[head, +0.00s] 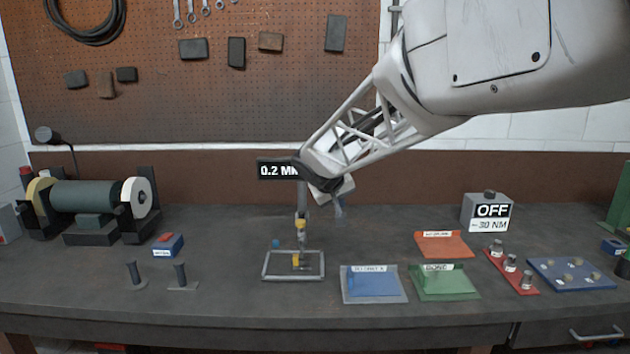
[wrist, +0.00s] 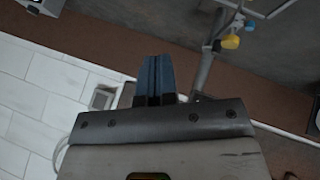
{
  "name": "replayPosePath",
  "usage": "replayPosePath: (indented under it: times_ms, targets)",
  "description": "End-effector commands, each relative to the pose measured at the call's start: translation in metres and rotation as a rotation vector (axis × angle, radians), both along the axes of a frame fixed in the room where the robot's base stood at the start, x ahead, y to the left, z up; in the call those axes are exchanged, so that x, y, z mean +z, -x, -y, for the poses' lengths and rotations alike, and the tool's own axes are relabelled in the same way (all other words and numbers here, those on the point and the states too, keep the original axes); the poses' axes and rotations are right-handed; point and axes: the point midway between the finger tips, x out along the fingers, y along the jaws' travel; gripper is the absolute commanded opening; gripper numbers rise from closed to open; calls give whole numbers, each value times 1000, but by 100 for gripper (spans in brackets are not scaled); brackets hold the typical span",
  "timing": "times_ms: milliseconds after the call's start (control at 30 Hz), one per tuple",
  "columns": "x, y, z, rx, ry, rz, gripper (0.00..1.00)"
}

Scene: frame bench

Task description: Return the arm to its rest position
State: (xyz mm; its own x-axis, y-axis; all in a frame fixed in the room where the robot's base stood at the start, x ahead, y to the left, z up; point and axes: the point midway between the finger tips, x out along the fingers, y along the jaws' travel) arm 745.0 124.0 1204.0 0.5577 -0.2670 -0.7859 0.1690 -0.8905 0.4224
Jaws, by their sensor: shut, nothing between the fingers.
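My arm reaches in from the upper right of the head view and hangs over the middle of the bench. My gripper (head: 339,208) is small there and partly hidden by the arm's end, clear above the bench top. In the wrist view its two blue fingers (wrist: 154,75) lie together, shut with nothing between them. The gauge stand (head: 301,228), with yellow parts, stands close to the left of my gripper. Its post also shows in the wrist view (wrist: 205,68), apart from the fingers.
A display reading "0.2 M…" (head: 275,169) is partly covered by my arm. A metal frame (head: 266,271) lies below the stand. Blue (head: 376,298), green (head: 445,292) and orange trays (head: 442,244) lie right. A grey "OFF" box (head: 478,206) stands behind; a grinder (head: 90,194) is left.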

Motion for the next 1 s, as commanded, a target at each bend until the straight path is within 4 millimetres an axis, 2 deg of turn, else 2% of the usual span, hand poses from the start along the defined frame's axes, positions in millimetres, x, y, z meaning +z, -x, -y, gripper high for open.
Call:
replayPosePath:
  times_ms: [33,200,500,700,1000]
  targets:
    - [3,17,12,-17,-10,-12,0]
    - [6,71,44,-67,-46,-59,0]
    - [3,171,88,-143,-124,-138,0]
    - [-7,238,109,-186,-185,-189,0]
    - [-31,337,126,-236,-287,-259,0]
